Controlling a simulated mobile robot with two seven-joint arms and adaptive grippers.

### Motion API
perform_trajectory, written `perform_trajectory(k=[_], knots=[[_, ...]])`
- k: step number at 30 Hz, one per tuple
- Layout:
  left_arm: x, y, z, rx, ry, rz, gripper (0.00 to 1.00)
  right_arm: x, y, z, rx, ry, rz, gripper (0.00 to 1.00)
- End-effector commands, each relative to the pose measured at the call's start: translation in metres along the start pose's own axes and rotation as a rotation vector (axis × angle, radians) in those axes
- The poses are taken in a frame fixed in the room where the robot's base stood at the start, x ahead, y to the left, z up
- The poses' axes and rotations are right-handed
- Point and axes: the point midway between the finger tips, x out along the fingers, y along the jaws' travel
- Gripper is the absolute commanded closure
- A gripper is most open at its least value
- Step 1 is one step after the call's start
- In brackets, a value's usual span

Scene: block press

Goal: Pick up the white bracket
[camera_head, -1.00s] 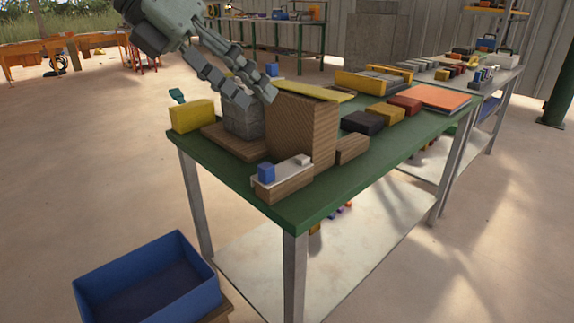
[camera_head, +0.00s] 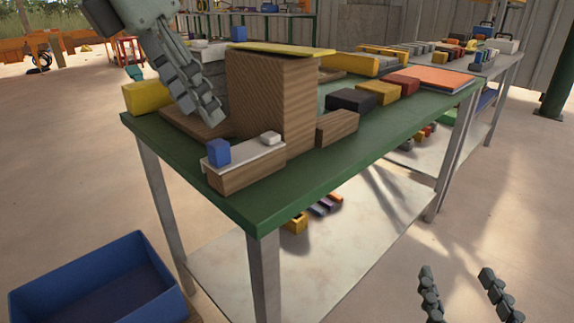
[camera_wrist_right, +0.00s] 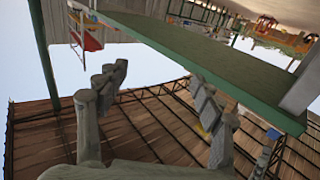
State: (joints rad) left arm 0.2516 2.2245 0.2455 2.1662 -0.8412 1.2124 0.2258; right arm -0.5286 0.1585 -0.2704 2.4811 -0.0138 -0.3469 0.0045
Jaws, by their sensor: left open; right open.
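A thin white piece (camera_head: 245,156), which looks like the bracket, lies flat on a low wooden block (camera_head: 247,172) at the near left of the green table. A blue block (camera_head: 219,152) and a small white block (camera_head: 270,138) sit on its ends. Another pale flat piece shows behind my left gripper; I cannot tell what it is. My left gripper (camera_head: 203,118) is open, fingers pointing down, left of the tall wooden block and just behind the white piece in the picture. My right gripper (camera_head: 457,271) is open and empty, away from the table; it also shows in the right wrist view (camera_wrist_right: 157,82).
The tall wooden block (camera_head: 270,100) with a yellow plate (camera_head: 285,48) on top stands close to the white piece. A yellow block (camera_head: 145,97) is at the left edge, a small wooden block (camera_head: 337,127) at right. A blue bin (camera_head: 95,285) is below left.

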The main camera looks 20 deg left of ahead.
Motion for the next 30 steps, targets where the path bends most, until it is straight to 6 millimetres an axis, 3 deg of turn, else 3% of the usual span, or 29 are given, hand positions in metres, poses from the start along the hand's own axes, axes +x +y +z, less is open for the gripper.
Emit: perform_trajectory(k=[4,19,28,30], knots=[[0.014,0.0,-0.003,0.0,0.001,-0.001,0.53,-0.004,-0.009,-0.028,0.015,0.112,-0.016,0.33],[0.077,0.005,-0.005,0.0,0.003,-0.001,0.53,-0.014,-0.023,-0.072,0.054,0.333,-0.044,0.33],[0.082,0.005,-0.004,0.0,-0.001,-0.001,0.53,-0.016,-0.024,-0.077,0.057,0.355,-0.046,0.33],[0.082,0.005,-0.004,0.0,-0.001,-0.001,0.6,-0.016,-0.024,-0.077,0.057,0.354,-0.046,0.33]])
